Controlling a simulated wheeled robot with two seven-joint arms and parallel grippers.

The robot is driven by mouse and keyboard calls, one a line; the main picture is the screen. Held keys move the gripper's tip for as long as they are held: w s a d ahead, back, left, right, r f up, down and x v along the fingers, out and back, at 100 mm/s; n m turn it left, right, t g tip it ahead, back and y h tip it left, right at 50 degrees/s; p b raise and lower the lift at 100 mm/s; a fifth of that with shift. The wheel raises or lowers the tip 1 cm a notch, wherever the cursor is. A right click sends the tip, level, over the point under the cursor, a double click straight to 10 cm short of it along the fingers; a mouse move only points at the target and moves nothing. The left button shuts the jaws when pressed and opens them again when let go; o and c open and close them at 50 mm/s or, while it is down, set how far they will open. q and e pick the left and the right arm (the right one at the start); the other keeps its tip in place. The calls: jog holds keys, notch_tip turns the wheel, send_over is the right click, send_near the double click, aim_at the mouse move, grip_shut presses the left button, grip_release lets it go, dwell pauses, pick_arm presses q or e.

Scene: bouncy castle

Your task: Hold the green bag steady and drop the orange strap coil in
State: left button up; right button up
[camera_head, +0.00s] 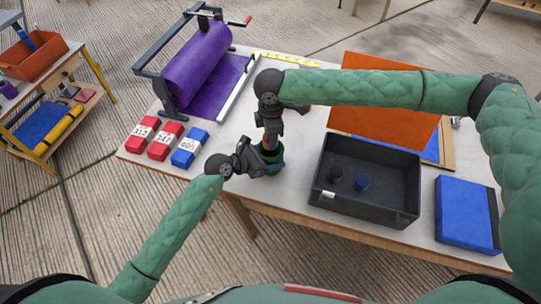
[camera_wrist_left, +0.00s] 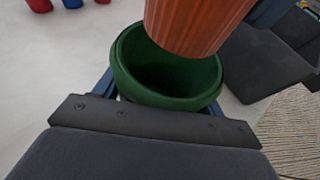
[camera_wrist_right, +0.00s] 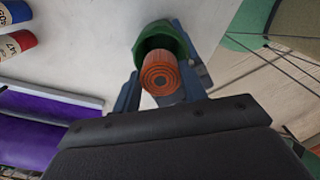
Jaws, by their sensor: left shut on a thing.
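The green bag (camera_head: 274,168), round and open-topped, stands near the front edge of the table; its dark open mouth shows in the left wrist view (camera_wrist_left: 165,75). My left gripper (camera_head: 262,160) is shut on the bag, with a finger at each side of it. The orange strap coil (camera_wrist_right: 160,76) is between the fingers of my right gripper (camera_wrist_right: 163,85), which is shut on it. The coil is over the bag's mouth, and in the left wrist view (camera_wrist_left: 195,22) it hides part of the far rim. In the head view the right gripper mostly hides the coil.
A dark grey crate (camera_head: 345,203) with small dark items stands just right of the bag. Red boxes (camera_head: 165,142) and a blue box (camera_head: 190,147) are to the left. A purple roll on a frame (camera_head: 197,65) stands behind. A blue case (camera_head: 465,213) lies at right.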

jog(key=o, duration=0.5)
jog(key=shift+c, duration=0.2)
notch_tip(320, 180, up, 12)
dwell(0.4)
pick_arm(q)
jog(key=o, duration=1.3)
jog(key=shift+a, duration=0.1)
jog(key=v, duration=1.2)
jog(key=shift+f, duration=0.15)
pick_arm(e)
jog(key=shift+s+f, duration=0.1)
